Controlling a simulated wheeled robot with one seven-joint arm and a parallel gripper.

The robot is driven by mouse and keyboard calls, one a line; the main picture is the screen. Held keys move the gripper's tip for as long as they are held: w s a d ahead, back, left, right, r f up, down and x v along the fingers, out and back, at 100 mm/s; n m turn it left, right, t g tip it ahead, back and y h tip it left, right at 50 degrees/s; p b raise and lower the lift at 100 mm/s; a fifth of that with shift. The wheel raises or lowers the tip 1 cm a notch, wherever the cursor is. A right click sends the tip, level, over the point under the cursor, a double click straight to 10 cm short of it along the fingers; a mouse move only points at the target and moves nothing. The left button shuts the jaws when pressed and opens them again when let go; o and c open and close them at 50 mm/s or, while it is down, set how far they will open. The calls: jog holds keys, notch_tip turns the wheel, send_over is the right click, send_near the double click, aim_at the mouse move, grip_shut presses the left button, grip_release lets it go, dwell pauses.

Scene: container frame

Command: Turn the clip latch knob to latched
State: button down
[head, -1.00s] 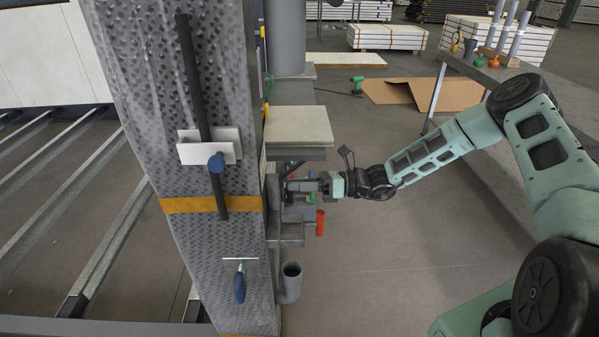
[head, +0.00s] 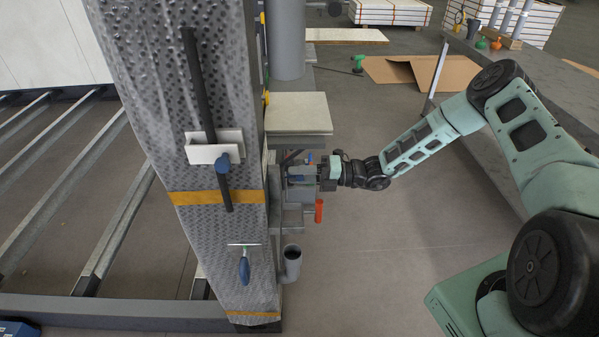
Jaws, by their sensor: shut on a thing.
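My gripper (head: 303,172) reaches in from the right to the grey fittings on the right side of the tall frame post (head: 222,110). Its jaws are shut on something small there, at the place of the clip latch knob. The fingers and fittings hide the knob, so its shape and turn angle cannot be told. A small blue part shows just above the fingers. The gripper is roughly level, below a pale square board (head: 298,112).
An orange-red tube (head: 319,211) hangs just below the gripper, and a grey open cup (head: 292,262) sits lower on the post. A white bracket (head: 213,147) holds a black bar on the post's face. A workbench (head: 480,110) stands behind my arm.

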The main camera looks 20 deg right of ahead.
jog(key=shift+w+m, duration=0.1)
jog(key=shift+m, duration=0.5)
jog(key=c, duration=1.1)
grip_release()
jog(key=shift+d, duration=0.15)
jog(key=b+v, duration=0.3)
jog(key=v, duration=1.4)
jog(key=shift+d, duration=0.1)
